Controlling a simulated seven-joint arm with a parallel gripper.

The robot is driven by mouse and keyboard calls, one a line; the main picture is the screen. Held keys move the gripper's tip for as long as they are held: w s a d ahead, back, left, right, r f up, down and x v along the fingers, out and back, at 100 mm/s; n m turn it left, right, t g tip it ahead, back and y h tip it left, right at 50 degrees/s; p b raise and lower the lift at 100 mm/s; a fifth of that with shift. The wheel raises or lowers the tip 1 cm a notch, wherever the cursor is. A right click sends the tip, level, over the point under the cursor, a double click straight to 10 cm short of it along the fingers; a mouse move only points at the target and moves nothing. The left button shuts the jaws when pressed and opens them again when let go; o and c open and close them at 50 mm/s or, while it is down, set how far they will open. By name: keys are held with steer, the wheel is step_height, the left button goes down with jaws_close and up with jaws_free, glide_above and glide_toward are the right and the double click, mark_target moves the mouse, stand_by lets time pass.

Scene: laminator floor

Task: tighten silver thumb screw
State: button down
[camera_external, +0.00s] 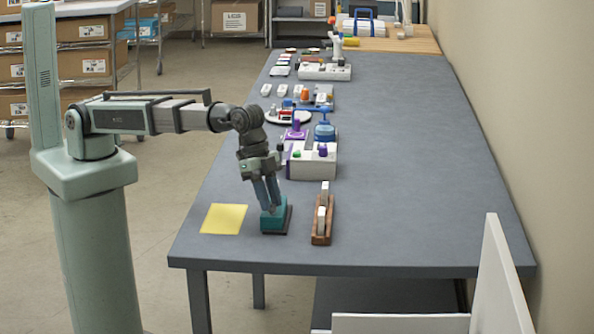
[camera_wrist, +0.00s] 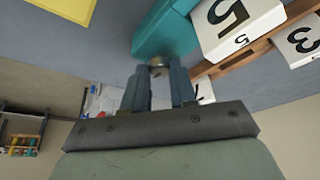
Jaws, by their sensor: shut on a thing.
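The silver thumb screw (camera_wrist: 157,64) shows in the wrist view, on the near end of a teal block (camera_wrist: 165,32). My gripper (camera_wrist: 160,75) has its two fingers around the screw, one on each side, and is shut on it. In the external view the teal block (camera_external: 273,220) sits on a dark base near the table's front edge, and my gripper (camera_external: 272,210) points down at it. The screw is hidden there by the fingers.
A wooden holder (camera_external: 321,232) with white number blocks (camera_wrist: 236,22) stands close to the right of the teal block. A yellow sheet (camera_external: 224,219) lies to its left. A white box with knobs (camera_external: 310,163) stands behind. The table's right side is clear.

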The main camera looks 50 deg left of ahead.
steer(key=shift+m, duration=0.3)
stand_by(0.4)
steer(key=c, duration=0.9)
jaws_free()
steer(key=v, duration=1.3)
steer(key=shift+w+r, duration=0.15)
steer(key=shift+r, duration=0.2)
steer(key=shift+a, duration=0.1)
